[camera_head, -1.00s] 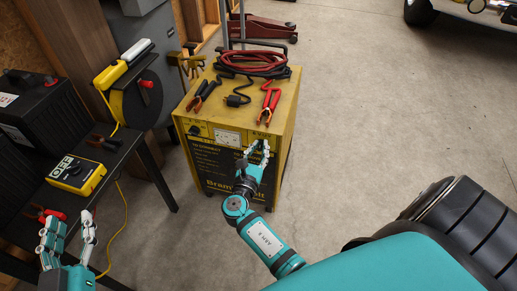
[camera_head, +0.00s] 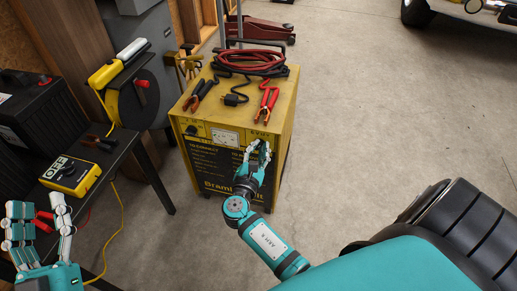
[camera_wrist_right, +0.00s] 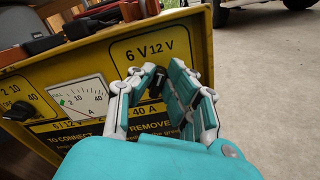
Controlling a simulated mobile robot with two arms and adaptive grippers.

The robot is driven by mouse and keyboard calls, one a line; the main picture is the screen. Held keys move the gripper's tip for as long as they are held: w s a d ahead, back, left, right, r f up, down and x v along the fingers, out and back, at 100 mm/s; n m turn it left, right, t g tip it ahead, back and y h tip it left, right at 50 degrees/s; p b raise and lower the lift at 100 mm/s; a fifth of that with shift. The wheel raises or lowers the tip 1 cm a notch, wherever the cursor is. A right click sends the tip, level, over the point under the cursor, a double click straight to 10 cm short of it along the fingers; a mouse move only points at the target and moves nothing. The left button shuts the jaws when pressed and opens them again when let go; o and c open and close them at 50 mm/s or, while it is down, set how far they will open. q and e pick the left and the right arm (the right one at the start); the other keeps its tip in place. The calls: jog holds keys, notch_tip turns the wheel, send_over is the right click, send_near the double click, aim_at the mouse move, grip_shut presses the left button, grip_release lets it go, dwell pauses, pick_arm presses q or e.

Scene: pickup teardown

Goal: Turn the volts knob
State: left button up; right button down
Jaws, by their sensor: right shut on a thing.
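The yellow charger (camera_head: 273,117) stands on the floor with its front panel toward me. The volts knob (camera_wrist_right: 158,83), a black knob below the "6 V 12 V" lettering, sits between the fingertips of my right gripper (camera_wrist_right: 150,80) in the right wrist view. The right gripper (camera_head: 258,149) is shut on the knob; the fingers partly cover it. In the head view the fingers hide the knob.
A meter (camera_wrist_right: 79,98) and another black knob (camera_wrist_right: 19,110) are on the panel left of my right gripper. Red and black cables with clamps (camera_head: 266,104) lie on top. A dark bench (camera_head: 118,158) with a yellow device (camera_head: 71,176) stands left. Open floor lies right.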

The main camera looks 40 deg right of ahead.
jog(key=c, duration=1.4)
grip_release()
jog(key=shift+o, duration=0.2)
jog(key=v, duration=1.2)
